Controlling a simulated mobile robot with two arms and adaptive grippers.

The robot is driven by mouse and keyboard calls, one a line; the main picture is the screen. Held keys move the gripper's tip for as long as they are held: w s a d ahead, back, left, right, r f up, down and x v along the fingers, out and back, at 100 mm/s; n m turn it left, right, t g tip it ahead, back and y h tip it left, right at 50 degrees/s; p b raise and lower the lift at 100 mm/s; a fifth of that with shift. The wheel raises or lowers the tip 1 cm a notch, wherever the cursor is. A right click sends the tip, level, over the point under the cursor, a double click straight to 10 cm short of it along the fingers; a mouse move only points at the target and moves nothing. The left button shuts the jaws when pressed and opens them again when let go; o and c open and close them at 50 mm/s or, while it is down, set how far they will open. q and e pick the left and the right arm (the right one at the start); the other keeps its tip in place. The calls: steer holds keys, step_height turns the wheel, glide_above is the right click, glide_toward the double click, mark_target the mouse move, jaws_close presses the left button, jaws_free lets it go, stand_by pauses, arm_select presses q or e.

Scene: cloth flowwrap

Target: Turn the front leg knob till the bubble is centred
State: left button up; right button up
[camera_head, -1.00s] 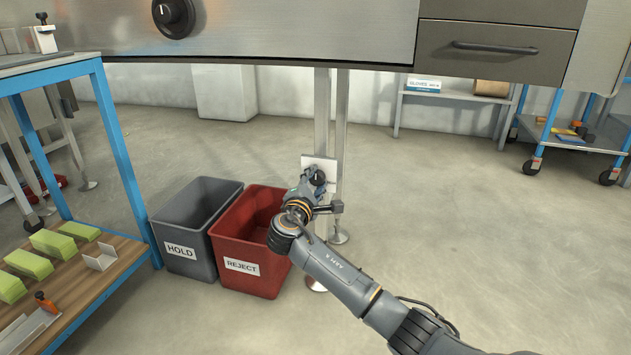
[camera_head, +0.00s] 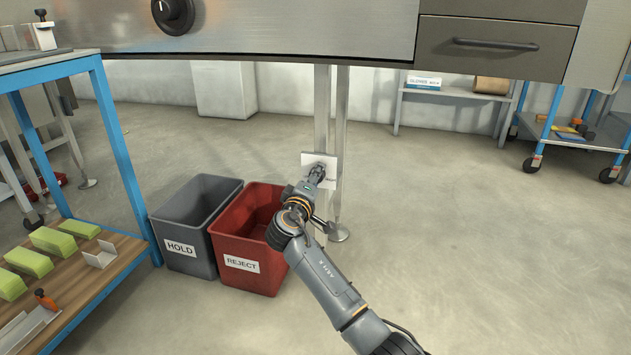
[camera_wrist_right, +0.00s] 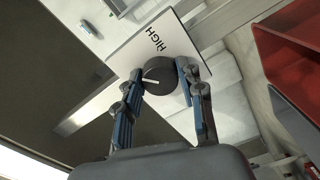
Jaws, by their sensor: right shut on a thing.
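The front leg knob (camera_wrist_right: 160,79) is a dark round disc with a white pointer line. It sits on a white plate (camera_wrist_right: 139,46) marked HIGH. My right gripper (camera_wrist_right: 161,70) has its two blue-and-grey fingers on either side of the knob and is shut on it. In the head view, my right gripper (camera_head: 320,174) reaches the white plate (camera_head: 309,160) on the metal leg (camera_head: 321,110) and hides most of the knob. I see no bubble level that I can make out. My left gripper is not in view.
A red REJECT bin (camera_head: 228,246) stands close left of my right arm, with a grey HOLD bin (camera_head: 170,231) beside it. A blue-framed bench (camera_head: 122,150) is at the left. The metal machine body (camera_head: 300,30) hangs above.

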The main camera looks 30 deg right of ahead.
steer(key=m+b, duration=0.2)
steer(key=m, duration=0.3)
steer(key=shift+f+m, duration=0.15)
steer(key=shift+m, duration=0.15)
steer(key=shift+b, duration=0.3)
steer(key=o, duration=1.2)
steer(key=v, duration=0.7)
steer(key=shift+s+a, duration=0.2)
